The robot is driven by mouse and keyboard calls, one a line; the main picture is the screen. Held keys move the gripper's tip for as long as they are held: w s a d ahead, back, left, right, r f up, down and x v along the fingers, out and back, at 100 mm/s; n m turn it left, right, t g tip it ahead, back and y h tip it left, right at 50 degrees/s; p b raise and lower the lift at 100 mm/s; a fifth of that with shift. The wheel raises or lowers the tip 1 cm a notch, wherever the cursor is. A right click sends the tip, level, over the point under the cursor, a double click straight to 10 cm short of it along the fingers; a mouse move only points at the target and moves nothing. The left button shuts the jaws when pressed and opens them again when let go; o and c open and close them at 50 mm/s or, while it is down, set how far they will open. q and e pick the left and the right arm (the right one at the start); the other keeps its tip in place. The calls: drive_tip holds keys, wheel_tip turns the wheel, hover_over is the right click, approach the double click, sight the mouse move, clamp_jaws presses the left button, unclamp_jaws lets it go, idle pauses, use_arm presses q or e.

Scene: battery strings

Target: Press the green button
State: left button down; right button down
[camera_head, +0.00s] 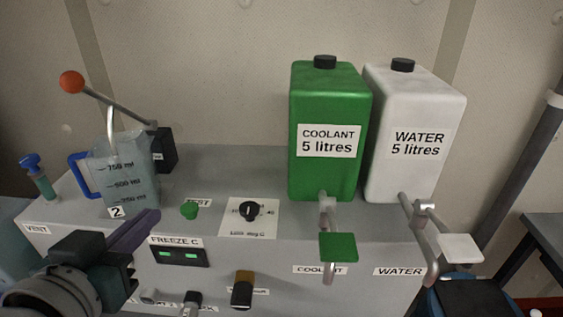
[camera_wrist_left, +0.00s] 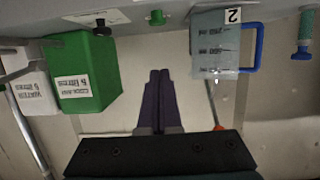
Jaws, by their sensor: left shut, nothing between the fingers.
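The green button (camera_head: 189,209) is a small green knob on top of the grey console, beside a partly hidden label ending in "EST". It also shows in the left wrist view (camera_wrist_left: 157,17), at the top middle. My left gripper (camera_head: 152,218) is shut and empty, with its purple fingers just left of the button in the head view. In the left wrist view the shut fingers (camera_wrist_left: 160,75) point up toward the button, with a visible gap between them. My right gripper is not in view.
A measuring jug (camera_head: 126,175) with a blue handle stands behind my left gripper. A black dial (camera_head: 249,210) is right of the button. The green coolant tank (camera_head: 325,170) and white water tank (camera_head: 410,170) stand farther right, with taps in front.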

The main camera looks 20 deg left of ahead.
sight(187, 225)
use_arm(q)
drive_tip(key=shift+w+d, duration=0.1)
drive_tip(key=shift+w, duration=0.1)
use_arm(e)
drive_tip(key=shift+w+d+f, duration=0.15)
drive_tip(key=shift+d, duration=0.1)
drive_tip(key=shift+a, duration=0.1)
